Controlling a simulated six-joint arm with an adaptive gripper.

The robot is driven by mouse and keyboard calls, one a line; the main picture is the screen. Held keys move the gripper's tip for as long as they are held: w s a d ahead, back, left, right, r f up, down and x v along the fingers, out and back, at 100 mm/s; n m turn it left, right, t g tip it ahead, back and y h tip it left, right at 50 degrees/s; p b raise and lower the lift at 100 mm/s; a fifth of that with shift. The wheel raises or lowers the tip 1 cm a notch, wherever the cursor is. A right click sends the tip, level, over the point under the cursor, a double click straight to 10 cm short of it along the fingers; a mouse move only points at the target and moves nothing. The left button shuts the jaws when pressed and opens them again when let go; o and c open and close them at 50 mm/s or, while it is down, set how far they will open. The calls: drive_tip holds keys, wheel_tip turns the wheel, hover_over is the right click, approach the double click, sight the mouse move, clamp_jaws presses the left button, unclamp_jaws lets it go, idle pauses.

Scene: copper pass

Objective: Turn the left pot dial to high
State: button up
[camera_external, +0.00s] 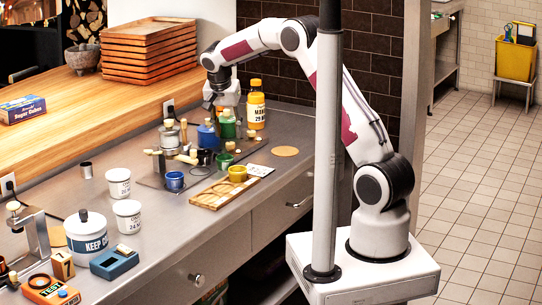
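My gripper (214,107) points down at the back of the grey counter, just above a blue container (208,136) and a green container (227,125). Its fingers are dark and small here, and I cannot tell whether they are open or shut. A metal-and-glass jar-like vessel (169,138) stands to the left of the blue container. Several light knobs or handles show around these vessels. I cannot tell which of them, if any, is the left pot dial, nor read any setting.
A patterned wooden board with a yellow cup (237,173) and a blue cup (175,181) stand in front. White tubs (127,217), a KEEP canister (87,238) and a blue box (114,263) are at front left.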

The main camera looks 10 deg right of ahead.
drive_tip(key=s+a, duration=0.5)
drive_tip(key=s, duration=0.5)
drive_tip(key=shift+s+a, duration=0.2)
drive_tip(key=shift+s, duration=0.15)
idle(0.3)
drive_tip(key=shift+s+f+n, duration=0.15)
drive_tip(key=shift+n, duration=0.45)
drive_tip(key=shift+s+f+n, duration=0.1)
drive_tip(key=shift+n, duration=0.5)
drive_tip(key=s+n, duration=0.1)
drive_tip(key=s+d+f, duration=0.1)
drive_tip(key=s+n+g, duration=0.1)
drive_tip(key=shift+s+d+f+n, duration=0.15)
drive_tip(key=shift+d+f+n, duration=0.1)
drive_tip(key=shift+f+n, duration=0.1)
drive_tip(key=s+d, duration=0.1)
drive_tip(key=s+d+r+n, duration=0.1)
drive_tip(key=d, duration=0.1)
drive_tip(key=s+d+r+n+g, duration=0.1)
drive_tip(key=s+d, duration=0.1)
drive_tip(key=shift+d, duration=0.1)
drive_tip(key=s+d+r+m+t+y, duration=0.1)
drive_tip(key=s+d+r, duration=0.4)
drive_tip(key=s+d, duration=0.4)
drive_tip(key=s+d+r+t+y, duration=0.1)
drive_tip(key=s+d+r, duration=0.5)
drive_tip(key=d, duration=0.9)
drive_tip(key=shift+s+m+t, duration=0.35)
drive_tip(key=shift+s+t, duration=0.35)
drive_tip(key=shift+s, duration=0.8)
